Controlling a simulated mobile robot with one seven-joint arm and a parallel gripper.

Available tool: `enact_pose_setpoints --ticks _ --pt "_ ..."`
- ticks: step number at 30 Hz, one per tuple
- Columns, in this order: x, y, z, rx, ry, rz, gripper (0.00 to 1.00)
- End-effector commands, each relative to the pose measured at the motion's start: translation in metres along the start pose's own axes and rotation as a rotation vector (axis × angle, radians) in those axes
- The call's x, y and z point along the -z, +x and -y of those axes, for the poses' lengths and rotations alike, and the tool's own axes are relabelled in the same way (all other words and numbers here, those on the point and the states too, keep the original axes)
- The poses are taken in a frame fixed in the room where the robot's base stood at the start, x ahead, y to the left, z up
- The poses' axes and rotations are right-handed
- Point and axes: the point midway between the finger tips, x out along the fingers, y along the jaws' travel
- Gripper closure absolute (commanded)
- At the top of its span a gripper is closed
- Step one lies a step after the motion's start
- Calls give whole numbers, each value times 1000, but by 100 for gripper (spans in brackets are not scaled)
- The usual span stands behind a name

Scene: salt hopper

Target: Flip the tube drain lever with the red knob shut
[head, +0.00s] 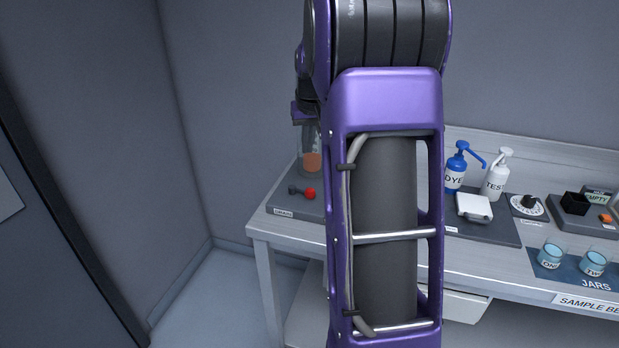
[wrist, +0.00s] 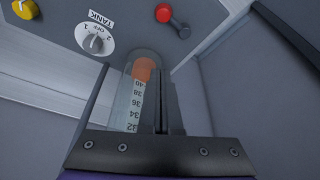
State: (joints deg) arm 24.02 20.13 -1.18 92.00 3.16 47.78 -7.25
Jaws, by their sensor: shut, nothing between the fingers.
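The drain lever has a red knob (head: 309,194) at its right end in the head view, with a short dark arm (head: 295,189) to the left. In the wrist view the red knob (wrist: 163,13) is at the top, and its dark arm (wrist: 180,27) runs down and right. A clear tube (wrist: 136,100) with a printed scale and an orange part stands close beside my gripper (wrist: 162,75). My gripper is shut and empty, apart from the lever. In the head view the tube (head: 312,162) is partly hidden by my arm, which also hides most of my gripper.
The wrist view shows a TANK dial (wrist: 95,40) and a yellow knob (wrist: 25,9). On the bench to the right are a blue DYE pump bottle (head: 455,175), a white TEST bottle (head: 496,175) and jars (head: 550,256). Walls stand behind and to the left.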

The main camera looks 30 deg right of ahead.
Motion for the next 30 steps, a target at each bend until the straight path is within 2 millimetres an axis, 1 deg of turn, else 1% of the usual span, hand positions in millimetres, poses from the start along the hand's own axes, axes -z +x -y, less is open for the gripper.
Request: enact_pose_setpoints --ticks 4,8,18,20,24,30 --pt "-1 10 0 0 0 2 100" --pt "-1 32 0 0 0 4 100" --pt "-2 105 0 0 1 4 100" --pt "-10 98 0 0 1 -1 100" --pt "-27 96 0 -1 1 -1 100" --pt "-39 94 0 -1 1 0 100"
